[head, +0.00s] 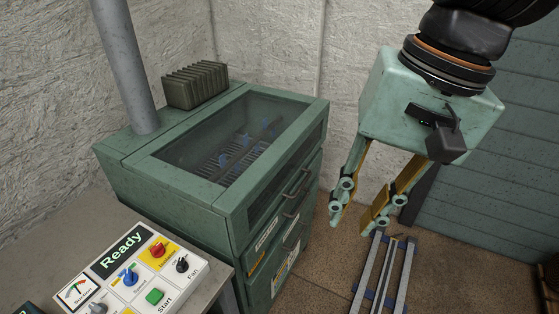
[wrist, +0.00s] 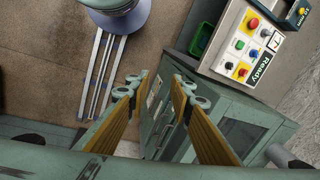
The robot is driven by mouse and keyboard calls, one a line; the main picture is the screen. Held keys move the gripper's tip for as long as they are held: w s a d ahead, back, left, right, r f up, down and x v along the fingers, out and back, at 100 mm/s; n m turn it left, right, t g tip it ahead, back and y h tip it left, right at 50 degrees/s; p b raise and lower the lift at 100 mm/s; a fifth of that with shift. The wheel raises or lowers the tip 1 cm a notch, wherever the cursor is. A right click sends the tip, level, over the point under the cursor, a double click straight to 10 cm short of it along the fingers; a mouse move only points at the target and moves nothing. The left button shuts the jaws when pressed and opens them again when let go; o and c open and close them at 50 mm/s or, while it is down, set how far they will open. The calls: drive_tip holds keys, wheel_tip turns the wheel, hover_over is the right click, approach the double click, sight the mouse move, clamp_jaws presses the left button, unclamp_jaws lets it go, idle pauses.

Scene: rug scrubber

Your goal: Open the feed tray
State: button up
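The green machine (head: 170,190) has a glass-topped upper section and a front with stacked drawers or doors. Dark bar handles (head: 297,183) run down that front, and the lower fronts carry white and yellow labels (head: 267,234) too small to read. I cannot tell which front is the feed tray; all fronts look shut. My gripper (head: 357,218) hangs to the right of the machine front, apart from it, pointing down with fingers spread and nothing between them. In the wrist view my gripper (wrist: 158,90) is open, with the machine (wrist: 232,112) beyond and right of the fingers.
A control panel (head: 130,275) reading "Ready" sits on a grey bench at the lower left, with knobs and a green Start button. A grey pipe (head: 122,60) rises from the machine top beside a ribbed block (head: 196,84). Floor rails (head: 384,270) lie below my gripper.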

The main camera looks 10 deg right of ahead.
drive_tip(key=w+f+m+y, duration=0.5)
drive_tip(key=w+f+m, duration=0.55)
drive_tip(key=w, duration=0.25)
drive_tip(key=w+f+m+y, duration=0.6)
drive_tip(key=w+f+m, duration=0.3)
drive_tip(key=w+m, duration=0.35)
drive_tip(key=m+t+b, duration=0.1)
drive_tip(key=m+t, duration=0.7)
drive_tip(key=m, duration=0.8)
approach(301, 204)
drive_tip(key=s+d, duration=0.2)
drive_tip(key=shift+s+d+r+h, duration=0.1)
drive_tip(key=shift+s+d+h, duration=0.15)
drive_tip(key=shift+h, duration=0.15)
drive_tip(key=shift+w+a, duration=0.1)
drive_tip(key=shift+b+x, duration=1.05)
drive_tip(key=shift+x, duration=5.7)
drive_tip(key=shift+w+r, duration=0.15)
drive_tip(key=shift+r, duration=0.05)
drive_tip(key=shift+c, duration=0.2)
